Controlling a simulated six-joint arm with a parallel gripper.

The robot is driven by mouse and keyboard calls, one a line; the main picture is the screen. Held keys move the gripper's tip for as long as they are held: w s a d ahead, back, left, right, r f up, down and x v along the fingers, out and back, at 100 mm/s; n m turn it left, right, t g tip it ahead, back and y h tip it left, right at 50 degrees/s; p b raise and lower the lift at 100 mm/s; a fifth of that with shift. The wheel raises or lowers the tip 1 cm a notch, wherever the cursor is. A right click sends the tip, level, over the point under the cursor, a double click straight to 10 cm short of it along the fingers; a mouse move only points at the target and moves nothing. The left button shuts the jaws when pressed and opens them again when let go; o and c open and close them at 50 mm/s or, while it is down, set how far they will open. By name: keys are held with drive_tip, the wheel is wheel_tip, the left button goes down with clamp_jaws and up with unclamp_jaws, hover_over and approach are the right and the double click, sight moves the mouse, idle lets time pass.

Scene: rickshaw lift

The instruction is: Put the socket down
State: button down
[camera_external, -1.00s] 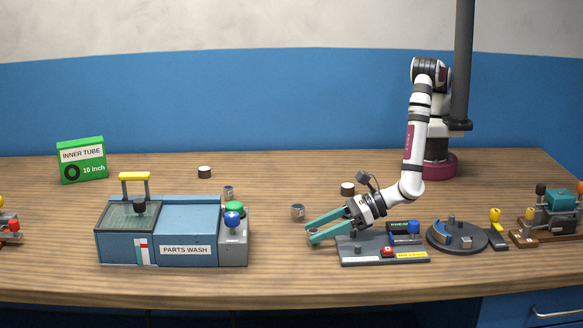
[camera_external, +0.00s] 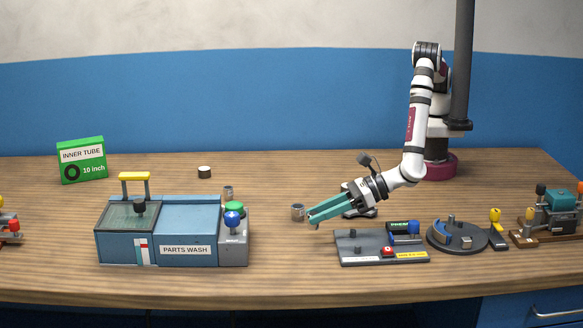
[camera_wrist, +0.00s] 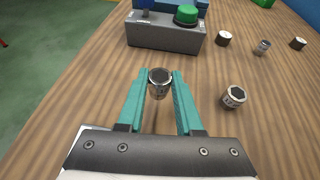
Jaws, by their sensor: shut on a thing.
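My gripper (camera_external: 313,220) has teal fingers and reaches left over the bench, right of the parts wash unit. In the wrist view my gripper (camera_wrist: 160,75) is shut on a metal socket (camera_wrist: 159,77), held between the fingertips with its dark opening facing up toward the camera. In the external view I cannot make out the held socket behind the fingers. Another metal socket (camera_wrist: 234,97) lies on the bench to the right of the fingers in the wrist view. A metal socket (camera_external: 297,211) also shows just left of the fingertips in the external view.
The blue parts wash unit (camera_external: 185,226) with a grey knob block (camera_wrist: 165,36) stands ahead. A grey fixture board (camera_external: 362,246) lies below my gripper in the external view. Small cylinders, such as a black-and-white one (camera_external: 204,172), stand farther back. Bare wood lies between.

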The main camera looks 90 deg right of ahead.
drive_tip(key=w+d+r, duration=0.3)
drive_tip(key=d+r, duration=0.4)
drive_tip(key=d, duration=0.4)
drive_tip(key=w+d+m+g+h, duration=0.1)
drive_tip(key=w+d+m+h, duration=0.15)
drive_tip(key=d, duration=0.55)
drive_tip(key=w+d+m+g+h, duration=0.1)
drive_tip(key=d+m+h, duration=0.3)
drive_tip(key=d, duration=0.4)
drive_tip(key=w+d+m+g+h, duration=0.1)
drive_tip(key=w+d+m+h, duration=0.2)
drive_tip(key=d, duration=0.4)
hover_over(271, 201)
drive_tip(key=shift+h, duration=0.25)
drive_tip(key=f, duration=0.6)
drive_tip(key=shift+d+f, duration=0.3)
drive_tip(key=shift+a+f, duration=0.15)
drive_tip(key=shift+f, duration=0.95)
drive_tip(key=shift+a+f, duration=0.15)
drive_tip(key=shift+f, duration=0.95)
drive_tip(key=c, duration=0.6)
unclamp_jaws()
drive_tip(key=shift+f, duration=0.1)
drive_tip(key=shift+o, duration=0.2)
